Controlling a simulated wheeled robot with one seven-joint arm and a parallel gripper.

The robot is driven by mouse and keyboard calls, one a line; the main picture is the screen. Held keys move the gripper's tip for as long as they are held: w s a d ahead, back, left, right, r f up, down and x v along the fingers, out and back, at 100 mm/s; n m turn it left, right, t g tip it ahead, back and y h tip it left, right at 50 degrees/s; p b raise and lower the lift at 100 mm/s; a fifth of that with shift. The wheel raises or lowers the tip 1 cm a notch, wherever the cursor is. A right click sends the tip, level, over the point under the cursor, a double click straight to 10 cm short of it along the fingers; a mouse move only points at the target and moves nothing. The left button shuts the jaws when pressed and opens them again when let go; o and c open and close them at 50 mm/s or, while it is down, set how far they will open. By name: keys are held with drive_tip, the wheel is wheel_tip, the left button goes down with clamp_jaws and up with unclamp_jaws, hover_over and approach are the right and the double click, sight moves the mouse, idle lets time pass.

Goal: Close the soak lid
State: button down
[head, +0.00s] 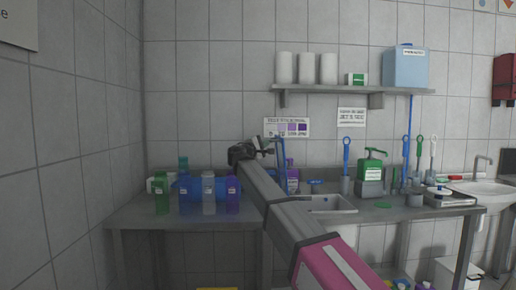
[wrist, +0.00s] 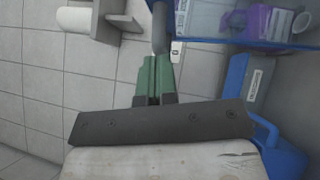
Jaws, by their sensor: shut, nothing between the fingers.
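A blue tub (head: 208,189) sits on the bench behind several bottles; I take it for the soak tub. An upright blue panel (head: 278,148) stands to its right, probably the raised lid, but its hinge is hidden by my arm. My gripper (head: 264,149) is beside this panel, above the bench. In the wrist view my gripper's green fingers (wrist: 153,64) are together and empty. Translucent blue plastic (wrist: 205,18) is at upper right of that view, close to the fingers; contact cannot be told. A labelled blue part (wrist: 243,82) is right of them.
Bottles (head: 232,195) stand at the bench's front left. A wall shelf (head: 350,90) holds paper rolls and a blue tank (head: 405,68). Air above the left bench is clear.

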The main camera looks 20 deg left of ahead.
drive_tip(key=w+d+f+m+g+y, duration=0.1)
drive_tip(key=w+d+m+g+y, duration=0.3)
drive_tip(key=d, duration=0.8)
drive_tip(key=w+d+f+m+g+h, duration=0.1)
drive_tip(key=w+d+m+g, duration=0.15)
drive_tip(key=w+d, duration=0.65)
drive_tip(key=w+d+f+m+g+y, duration=0.2)
drive_tip(key=d+f+y, duration=0.3)
drive_tip(key=d+f, duration=1.2)
drive_tip(key=shift+w+f+m+g, duration=0.3)
drive_tip(key=shift+f+m+g, duration=0.4)
drive_tip(key=shift+f, duration=1.1)
